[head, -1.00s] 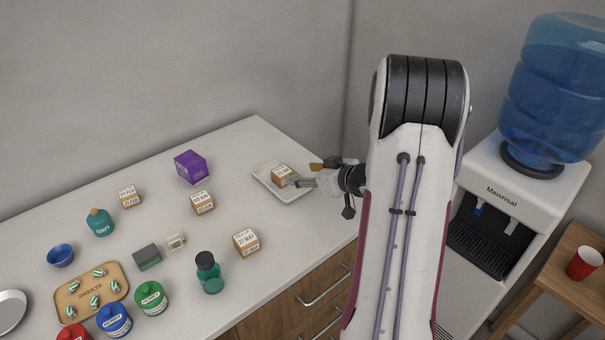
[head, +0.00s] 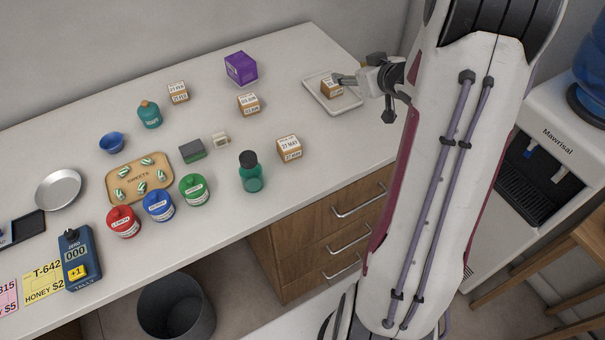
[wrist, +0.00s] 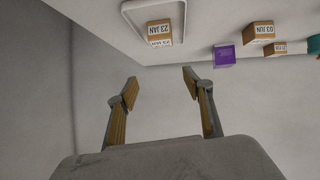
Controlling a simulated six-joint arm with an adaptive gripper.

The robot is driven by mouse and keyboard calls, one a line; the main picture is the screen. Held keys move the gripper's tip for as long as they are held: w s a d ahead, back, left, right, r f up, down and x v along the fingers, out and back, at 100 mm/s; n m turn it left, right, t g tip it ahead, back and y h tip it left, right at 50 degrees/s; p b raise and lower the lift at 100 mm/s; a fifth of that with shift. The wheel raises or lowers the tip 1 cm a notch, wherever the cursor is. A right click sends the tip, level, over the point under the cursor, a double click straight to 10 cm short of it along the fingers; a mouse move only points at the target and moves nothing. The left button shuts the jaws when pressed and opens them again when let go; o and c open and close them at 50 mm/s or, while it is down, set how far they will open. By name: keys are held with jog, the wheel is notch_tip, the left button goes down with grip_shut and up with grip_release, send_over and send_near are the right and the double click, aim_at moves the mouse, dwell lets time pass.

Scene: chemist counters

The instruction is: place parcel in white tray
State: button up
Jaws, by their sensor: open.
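A small tan parcel box (head: 328,91) sits in the white tray (head: 342,108) at the far right end of the counter. In the wrist view the parcel (wrist: 159,34) reads "23 JAN" and lies within the rim of the tray (wrist: 124,12). My gripper (head: 343,80) is at the right side of the parcel, partly overlapping it in the head view. In the wrist view my gripper (wrist: 159,82) is open, with nothing between its fingers, and the parcel shows apart from the fingertips.
Similar dated boxes stand on the counter, one (head: 289,148) near its front edge and one (head: 248,103) in the middle. A purple box (head: 241,68) stands left of the tray. A green bottle (head: 251,172), jars and a sweets board (head: 140,178) are further left. Bare counter surrounds the tray.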

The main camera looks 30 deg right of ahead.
jog(key=s+a+r+m+g+h, duration=0.1)
jog(key=s+a+r+h, duration=0.1)
jog(key=s+a+r, duration=0.3)
jog(key=s+a+r+g+h, duration=0.1)
jog(key=s+a+r+g, duration=0.15)
jog(key=a+r, duration=0.45)
jog(key=s+a+f+n+g+y, duration=0.1)
jog(key=s+a+y, duration=0.3)
jog(key=s+a, duration=1.6)
jog(key=shift+s+f+g+y, duration=0.15)
jog(key=shift+s+g+y, duration=0.15)
jog(key=shift+s+g, duration=0.5)
